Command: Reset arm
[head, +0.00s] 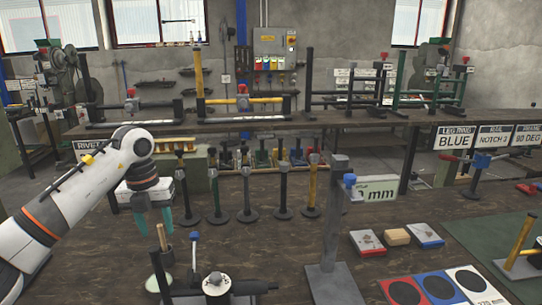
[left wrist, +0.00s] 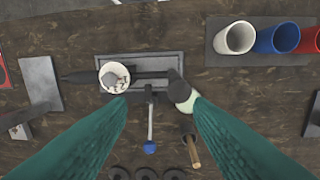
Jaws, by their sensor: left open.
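My left gripper (head: 154,218) is open and empty above the workbench (head: 290,235), with its teal fingers pointing down. In the left wrist view its two fingers (left wrist: 161,98) are wide apart with nothing between the tips. Below it is a dark press fixture (head: 243,287) on a grey base, which also shows in the left wrist view (left wrist: 145,60). The fixture bears a white round cap (head: 216,284) and a thin lever with a blue knob (head: 195,237). In the left wrist view the blue knob (left wrist: 150,148) lies between the fingers, lower in depth. My right gripper is not in view.
A wooden-handled tool (head: 161,238) stands beside the fixture. Several dark posts on round bases (head: 246,212) stand behind. A grey column stand (head: 330,230) is to the right. White, blue and red cups (left wrist: 278,39) show in the left wrist view.

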